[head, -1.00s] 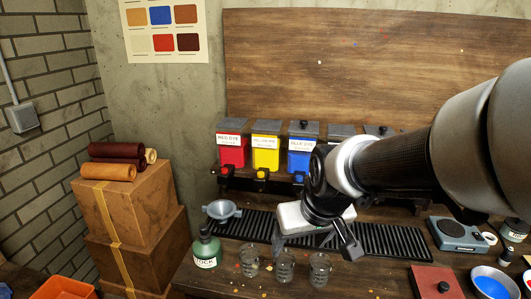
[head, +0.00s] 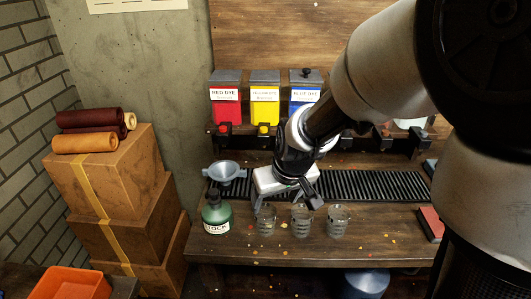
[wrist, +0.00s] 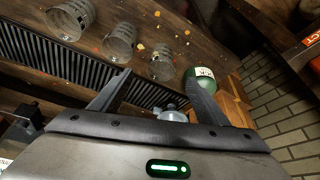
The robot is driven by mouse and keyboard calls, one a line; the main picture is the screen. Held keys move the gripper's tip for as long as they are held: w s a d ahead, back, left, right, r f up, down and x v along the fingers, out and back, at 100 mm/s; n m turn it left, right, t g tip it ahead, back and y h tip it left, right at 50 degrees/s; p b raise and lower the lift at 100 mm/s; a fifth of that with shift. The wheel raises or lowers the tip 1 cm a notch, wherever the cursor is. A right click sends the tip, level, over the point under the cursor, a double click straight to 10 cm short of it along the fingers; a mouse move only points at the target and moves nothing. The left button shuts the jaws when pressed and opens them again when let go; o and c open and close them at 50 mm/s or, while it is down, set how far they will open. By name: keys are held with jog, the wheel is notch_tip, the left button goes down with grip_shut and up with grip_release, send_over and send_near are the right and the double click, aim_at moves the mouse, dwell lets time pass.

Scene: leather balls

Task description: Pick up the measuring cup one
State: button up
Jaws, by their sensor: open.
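Three clear measuring cups stand in a row at the front of the wooden bench. In the head view they are the left cup (head: 266,221), the middle cup (head: 301,221) and the right cup (head: 338,221). I cannot tell which is cup one. The wrist view shows them too: one near the bottle (wrist: 162,65), a middle one (wrist: 120,42) and a far one (wrist: 70,18). My gripper (head: 287,204) is open and empty, just behind and above the left and middle cups. Its two fingers also show in the wrist view (wrist: 155,82), apart from the cups.
A green stock bottle (head: 217,213) stands left of the cups. A grey funnel (head: 224,171) sits behind it by the black slatted grate (head: 375,184). Red, yellow and blue dye dispensers (head: 225,106) line the back. Stacked boxes (head: 100,190) stand left of the bench.

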jog(key=b+x, duration=0.1)
jog(key=x, duration=0.8)
jog(key=shift+f, duration=0.25)
jog(key=shift+a+x, duration=0.15)
jog(key=shift+x, duration=1.25)
jog(key=shift+a+x, duration=0.1)
jog(key=shift+x, duration=1.25)
jog(key=shift+w+r, duration=0.1)
jog(key=c, duration=1.1)
notch_tip(320, 180, up, 9)
jog(key=p, duration=0.1)
jog(key=s+d+m+p, duration=0.1)
jog(key=s+d+p, duration=0.1)
jog(key=d, duration=0.2)
jog(key=s+d+r+m+h+p, duration=0.1)
jog(key=s+d+p, duration=0.1)
jog(key=d, duration=0.3)
jog(key=s+d+r+m+p, duration=0.1)
jog(key=s+d+m+p, duration=0.1)
jog(key=d, duration=0.3)
jog(key=shift+d+r+h, duration=0.2)
jog(key=shift+d+h, duration=0.05)
jog(key=shift+h, duration=0.05)
